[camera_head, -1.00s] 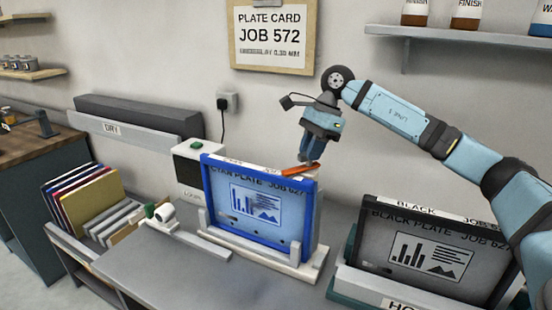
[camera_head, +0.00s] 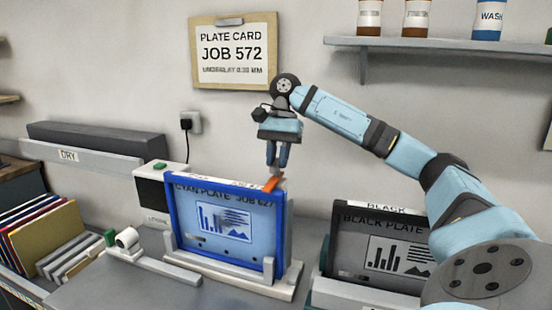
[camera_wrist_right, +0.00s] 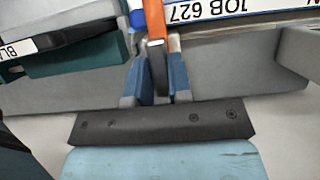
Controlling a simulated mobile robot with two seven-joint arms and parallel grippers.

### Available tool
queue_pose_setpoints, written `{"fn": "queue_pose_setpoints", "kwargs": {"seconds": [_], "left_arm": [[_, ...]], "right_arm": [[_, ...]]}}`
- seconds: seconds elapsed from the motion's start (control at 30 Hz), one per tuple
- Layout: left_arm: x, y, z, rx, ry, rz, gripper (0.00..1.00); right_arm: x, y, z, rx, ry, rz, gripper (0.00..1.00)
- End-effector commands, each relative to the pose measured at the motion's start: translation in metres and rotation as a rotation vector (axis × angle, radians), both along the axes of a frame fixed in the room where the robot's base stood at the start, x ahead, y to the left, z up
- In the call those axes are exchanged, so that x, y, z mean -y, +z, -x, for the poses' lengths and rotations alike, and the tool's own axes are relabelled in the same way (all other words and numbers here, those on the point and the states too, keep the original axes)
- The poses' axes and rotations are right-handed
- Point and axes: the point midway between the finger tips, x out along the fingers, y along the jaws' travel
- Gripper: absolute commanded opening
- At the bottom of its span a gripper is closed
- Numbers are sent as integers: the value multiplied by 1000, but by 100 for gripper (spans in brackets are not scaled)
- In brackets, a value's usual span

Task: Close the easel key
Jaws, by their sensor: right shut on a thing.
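The easel key, an orange lever (camera_head: 273,184), sits at the top right corner of the blue-framed cyan plate (camera_head: 225,225), which stands upright in a pale easel (camera_head: 285,268). My right gripper (camera_head: 277,166) points down from above that corner, its fingers shut on the key's end. In the right wrist view the orange key (camera_wrist_right: 154,20) runs from the top edge down between the blue fingers of my right gripper (camera_wrist_right: 160,88). The key's pivot is hard to make out. My left gripper is not in view.
A black-framed plate (camera_head: 385,245) stands to the right of the easel. A white box (camera_head: 158,190) stands behind left, and a rack with several coloured folders (camera_head: 45,235) is at far left. A shelf (camera_head: 440,45) with bottles hangs at upper right.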

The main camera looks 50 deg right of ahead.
Motion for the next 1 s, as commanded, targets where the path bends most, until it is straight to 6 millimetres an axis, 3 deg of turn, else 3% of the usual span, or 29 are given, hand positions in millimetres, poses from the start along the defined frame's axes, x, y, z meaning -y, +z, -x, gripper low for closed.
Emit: {"fn": "queue_pose_setpoints", "kwargs": {"seconds": [0.43, 0.47, 0.57, 0.87, 1.0], "left_arm": [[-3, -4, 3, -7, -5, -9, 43], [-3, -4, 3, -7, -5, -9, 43], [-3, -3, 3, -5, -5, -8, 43], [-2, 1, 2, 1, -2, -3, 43], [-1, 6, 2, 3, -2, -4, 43]], "right_arm": [[0, 1, 0, 2, 11, -2, 0], [0, 1, 0, 2, 11, -2, 21], [0, 1, 0, 2, 10, -2, 44], [0, 2, 0, 1, 9, -1, 45], [5, 16, -2, 4, 9, -1, 45]]}}
